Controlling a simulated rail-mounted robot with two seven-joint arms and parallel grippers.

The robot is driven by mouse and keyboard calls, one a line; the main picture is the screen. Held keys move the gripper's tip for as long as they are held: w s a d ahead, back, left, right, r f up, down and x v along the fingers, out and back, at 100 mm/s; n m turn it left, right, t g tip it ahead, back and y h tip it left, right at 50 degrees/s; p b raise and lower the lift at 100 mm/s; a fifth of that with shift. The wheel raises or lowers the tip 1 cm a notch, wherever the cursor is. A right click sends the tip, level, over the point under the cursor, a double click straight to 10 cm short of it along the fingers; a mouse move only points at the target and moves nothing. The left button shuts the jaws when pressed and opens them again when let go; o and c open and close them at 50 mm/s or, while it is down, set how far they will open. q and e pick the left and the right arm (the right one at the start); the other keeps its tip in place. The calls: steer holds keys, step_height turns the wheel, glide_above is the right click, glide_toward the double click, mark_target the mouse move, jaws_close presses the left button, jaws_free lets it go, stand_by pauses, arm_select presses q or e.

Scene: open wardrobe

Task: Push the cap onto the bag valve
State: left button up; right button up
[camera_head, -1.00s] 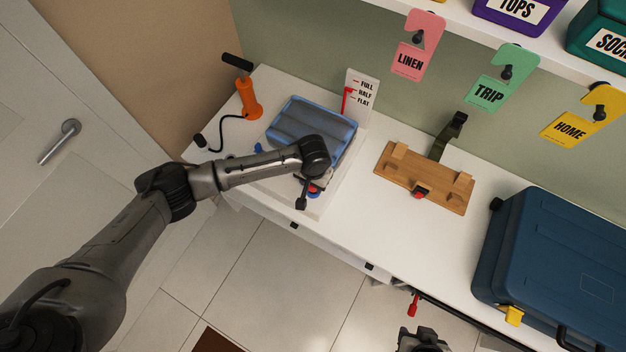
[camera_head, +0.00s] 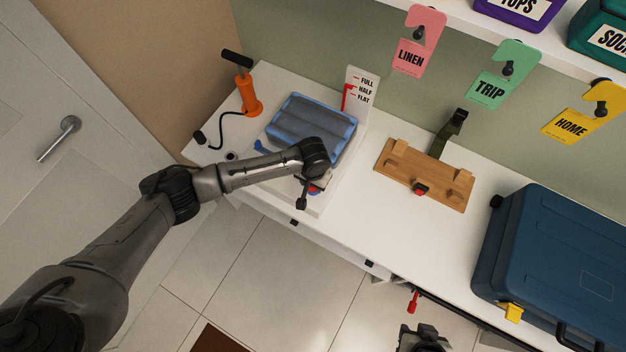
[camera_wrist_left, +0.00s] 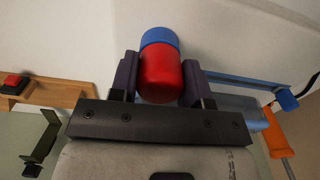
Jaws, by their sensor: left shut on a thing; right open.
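A red cylinder with a blue end (camera_wrist_left: 160,75) sits between the dark fingers of my left gripper (camera_wrist_left: 160,80), which is shut on the red part. The red looks like the cap; I cannot tell whether the blue end belongs to it or is the valve. In the head view my left gripper (camera_head: 311,186) is at the front edge of the blue bag (camera_head: 311,130), mostly hidden by its wrist. The bag lies on the white counter (camera_head: 345,215). My right gripper (camera_head: 426,339) is open and empty at the bottom edge, below the counter.
An orange pump (camera_head: 250,97) with a black hose stands left of the bag, a FULL/HALF/FLAT gauge (camera_head: 361,90) behind it. A wooden board (camera_head: 425,174) with a red button (camera_head: 420,189) lies to the right. A blue suitcase (camera_head: 555,265) fills the counter's right end.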

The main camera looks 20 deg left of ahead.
arm_select(q)
steer(key=o, duration=1.1)
steer(key=shift+f, duration=0.1)
step_height(320, 180, up, 14)
steer(key=p, duration=0.2)
steer(key=shift+f, duration=0.1)
